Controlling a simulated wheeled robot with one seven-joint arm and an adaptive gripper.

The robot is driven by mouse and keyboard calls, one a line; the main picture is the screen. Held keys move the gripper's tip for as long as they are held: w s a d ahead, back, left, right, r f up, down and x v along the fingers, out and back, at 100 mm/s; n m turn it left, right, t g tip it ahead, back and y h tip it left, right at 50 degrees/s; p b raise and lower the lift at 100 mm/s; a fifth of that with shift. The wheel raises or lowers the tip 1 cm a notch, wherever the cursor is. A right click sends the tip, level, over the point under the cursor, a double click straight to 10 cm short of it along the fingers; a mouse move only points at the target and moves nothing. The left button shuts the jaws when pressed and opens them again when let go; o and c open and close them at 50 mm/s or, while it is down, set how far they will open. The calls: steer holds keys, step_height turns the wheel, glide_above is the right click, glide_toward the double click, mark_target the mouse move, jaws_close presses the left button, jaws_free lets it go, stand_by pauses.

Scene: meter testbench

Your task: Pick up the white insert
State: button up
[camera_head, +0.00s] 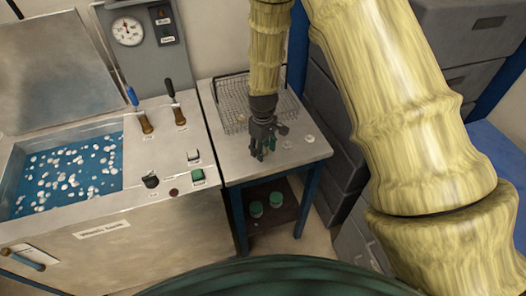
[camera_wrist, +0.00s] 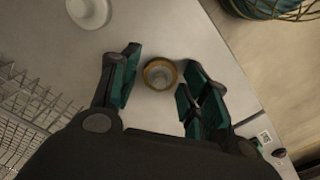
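One round white piece (camera_wrist: 88,12) shows at the top left of the wrist view, outside my fingers. My gripper (camera_head: 262,154) points down over the table and is open in the wrist view (camera_wrist: 158,82). A round brass-rimmed piece (camera_wrist: 160,74) with a greyish middle lies between the spread fingertips, apart from both.
A wire basket (camera_head: 232,103) stands at the back of the side table (camera_head: 240,167). The test bench (camera_head: 110,215), with a blue tank of white bits, switches and levers, is at the left. Grey crates (camera_head: 335,125) stand right of the table. Green jars (camera_head: 256,209) sit below.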

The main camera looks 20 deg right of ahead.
steer(key=c, duration=0.6)
steer(key=shift+r, duration=0.2)
